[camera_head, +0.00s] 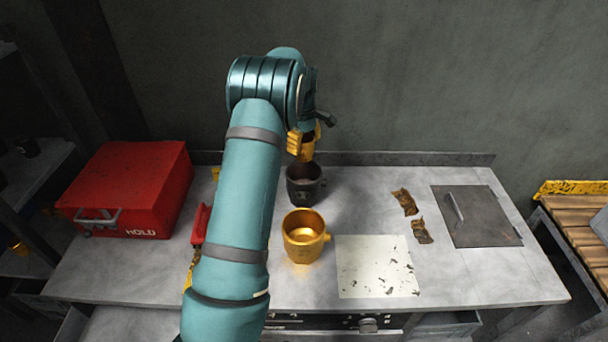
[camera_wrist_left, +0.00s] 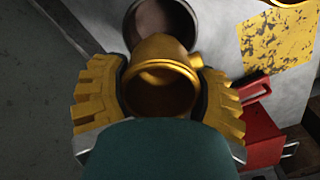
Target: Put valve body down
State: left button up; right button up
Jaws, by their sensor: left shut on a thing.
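My left gripper (camera_head: 300,144) has yellow ribbed fingers and is shut on a golden valve body (camera_head: 307,151). In the left wrist view the valve body (camera_wrist_left: 161,78) sits between the two fingers, with its round opening facing the camera. In the head view it shows just behind the rim of a dark round pot (camera_head: 304,187) on the grey bench. The pot's rim (camera_wrist_left: 190,20) also shows beside the valve body in the wrist view. I cannot tell whether the valve body touches the pot or bench. My right gripper is not in view.
A golden cup-shaped part (camera_head: 303,240) stands in front of the pot. A red box (camera_head: 130,185) is at left, and a red-handled item (camera_head: 200,224) lies partly behind my arm. A speckled pale sheet (camera_head: 375,267), brown scraps (camera_head: 405,201) and a hatch (camera_head: 480,220) are at right.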

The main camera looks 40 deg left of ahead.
pick_arm(q)
notch_tip(320, 180, down, 8)
jog(key=shift+f, duration=0.1)
dwell(0.4)
jog(key=shift+f+b, duration=0.3)
jog(key=shift+f, duration=0.2)
jog(key=o, duration=1.4)
